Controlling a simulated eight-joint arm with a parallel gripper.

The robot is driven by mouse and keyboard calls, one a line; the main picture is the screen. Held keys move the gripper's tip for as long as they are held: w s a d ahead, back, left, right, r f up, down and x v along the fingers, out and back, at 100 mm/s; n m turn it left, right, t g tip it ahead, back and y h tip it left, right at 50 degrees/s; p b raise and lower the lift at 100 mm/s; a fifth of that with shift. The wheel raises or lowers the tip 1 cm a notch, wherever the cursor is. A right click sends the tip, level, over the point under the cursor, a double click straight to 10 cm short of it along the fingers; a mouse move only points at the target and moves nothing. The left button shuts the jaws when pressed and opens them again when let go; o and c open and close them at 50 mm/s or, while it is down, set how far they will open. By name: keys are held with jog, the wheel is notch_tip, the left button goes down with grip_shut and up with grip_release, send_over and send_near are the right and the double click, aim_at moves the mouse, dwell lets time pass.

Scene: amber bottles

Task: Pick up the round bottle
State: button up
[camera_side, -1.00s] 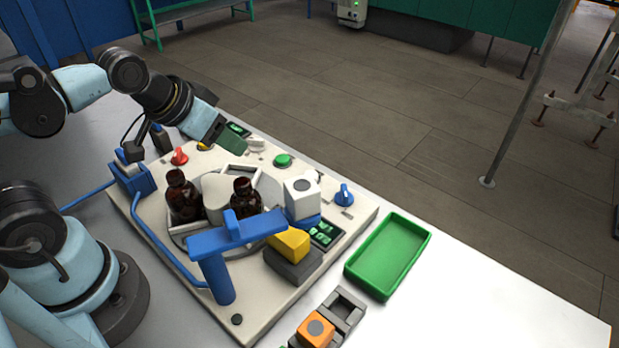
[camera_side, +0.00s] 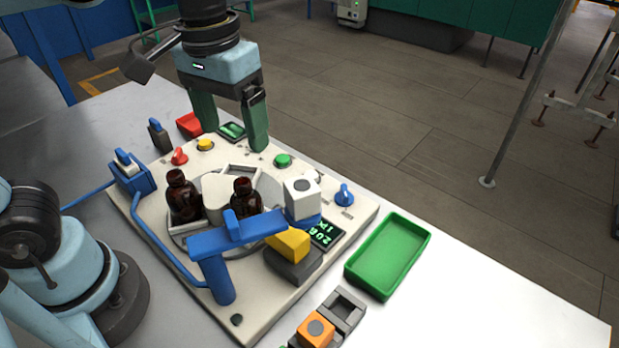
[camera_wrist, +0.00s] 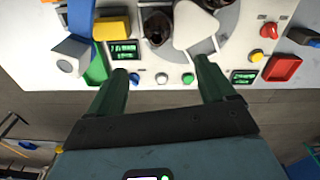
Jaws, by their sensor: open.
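Two dark amber bottles with dark caps stand upright on the round fixture of the white panel. The left bottle (camera_side: 182,198) is beside a pale rounded block, and the right bottle (camera_side: 244,197) is partly hidden behind a blue bracket. I cannot tell which one is the round bottle. In the wrist view one bottle (camera_wrist: 157,27) shows from above near the top, and part of another is cut off at the top edge. My gripper (camera_side: 232,140) has two green fingers spread apart and empty, above the panel's far edge. It also shows in the wrist view (camera_wrist: 163,78).
A blue bracket (camera_side: 238,234) rises in front of the bottles. A white block (camera_side: 301,200) and a yellow block (camera_side: 289,243) stand to their right. A green tray (camera_side: 388,256) and an orange block (camera_side: 315,331) lie on the table. Buttons and a red tray (camera_side: 189,124) are near the far edge.

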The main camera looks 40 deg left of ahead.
aim_at(242, 182)
jog(key=shift+g, duration=0.3)
jog(key=shift+s+d+f, duration=0.15)
jog(key=shift+f, duration=2.65)
jog(key=shift+s+d+f, duration=0.1)
jog(key=shift+d+f, duration=0.05)
jog(key=shift+f, duration=2.65)
jog(key=shift+c, duration=0.3)
jog(key=c, duration=1.4)
